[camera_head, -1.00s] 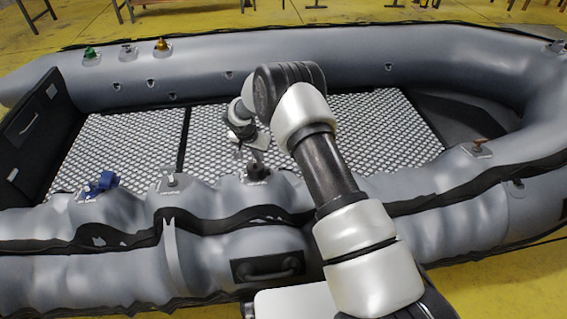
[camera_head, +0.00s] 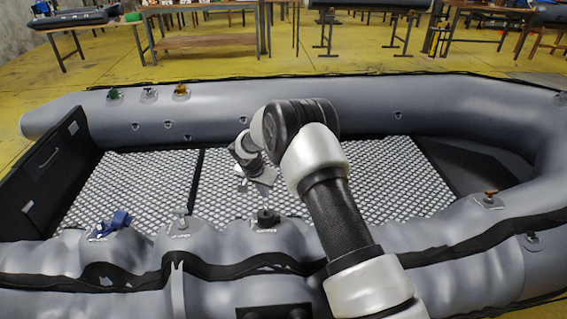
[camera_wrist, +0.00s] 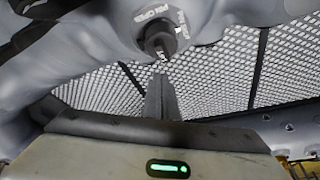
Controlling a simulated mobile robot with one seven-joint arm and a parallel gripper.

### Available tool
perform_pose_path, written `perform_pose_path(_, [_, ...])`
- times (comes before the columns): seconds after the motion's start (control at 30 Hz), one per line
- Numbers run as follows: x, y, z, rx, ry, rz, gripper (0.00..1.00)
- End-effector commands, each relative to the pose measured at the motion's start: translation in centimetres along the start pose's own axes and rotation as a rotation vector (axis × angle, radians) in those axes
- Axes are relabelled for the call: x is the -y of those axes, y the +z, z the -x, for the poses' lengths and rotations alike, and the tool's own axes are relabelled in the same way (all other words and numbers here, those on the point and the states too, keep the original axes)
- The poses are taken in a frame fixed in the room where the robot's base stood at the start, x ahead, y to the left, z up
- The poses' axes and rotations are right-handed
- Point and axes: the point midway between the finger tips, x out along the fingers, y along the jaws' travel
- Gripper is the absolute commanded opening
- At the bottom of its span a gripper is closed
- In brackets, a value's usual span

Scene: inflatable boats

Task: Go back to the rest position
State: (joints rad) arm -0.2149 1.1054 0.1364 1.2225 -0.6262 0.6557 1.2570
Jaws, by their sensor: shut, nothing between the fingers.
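The grey inflatable boat (camera_head: 330,113) fills the middle of the head view, with a patterned floor. My arm reaches over the near tube, and my gripper (camera_head: 243,184) is small and partly hidden there. In the wrist view my gripper (camera_wrist: 159,82) shows its fingers together with nothing held. Its tips point at a dark valve (camera_wrist: 160,40) on a round grey labelled patch. I cannot tell whether the tips touch the valve.
The near tube also carries a blue valve (camera_head: 112,223), a grey valve (camera_head: 181,220) and a brown-handled valve (camera_head: 489,198). Tables (camera_head: 205,42) stand behind on open yellow floor.

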Motion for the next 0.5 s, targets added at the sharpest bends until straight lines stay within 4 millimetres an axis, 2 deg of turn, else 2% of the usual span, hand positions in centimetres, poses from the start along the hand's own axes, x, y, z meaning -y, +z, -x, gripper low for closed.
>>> perform_pose_path(0.13, [-0.2,-0.5,0.8,-0.003,-0.001,0.004,0.0])
perform_pose_path(0.23, [-0.8,-1.7,3.6,-0.011,-0.006,0.021,0.0])
perform_pose_path(0.37, [-2.9,-3.8,10.0,-0.025,-0.014,0.064,0.0])
perform_pose_path(0.5, [-6.4,-5.0,17.4,-0.037,-0.02,0.119,0.0])
